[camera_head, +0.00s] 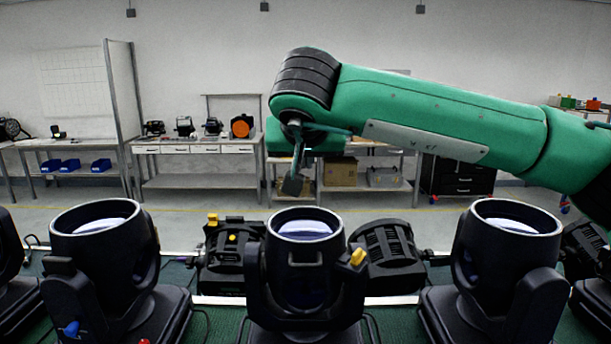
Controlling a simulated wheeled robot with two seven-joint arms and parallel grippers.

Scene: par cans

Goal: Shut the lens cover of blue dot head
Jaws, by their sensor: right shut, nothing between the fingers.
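A black moving head (105,255) stands at the left, its round lens facing up and uncovered. A blue knob-like dot (71,328) shows low at its front. I cannot clearly make out its lens cover. A middle head (300,262) with a yellow piece at its upper right side and a right head (505,250) also show open round tops. My right gripper (293,186) hangs from the green arm above and behind the middle head, shut and empty, apart from every head. My left gripper is not in view.
Dark lamp units (385,257) lie behind the row, one with yellow parts (225,262) between the left and middle heads. Parts of other heads show at both edges. Workbenches (195,149) stand far back. The air above the left head is clear.

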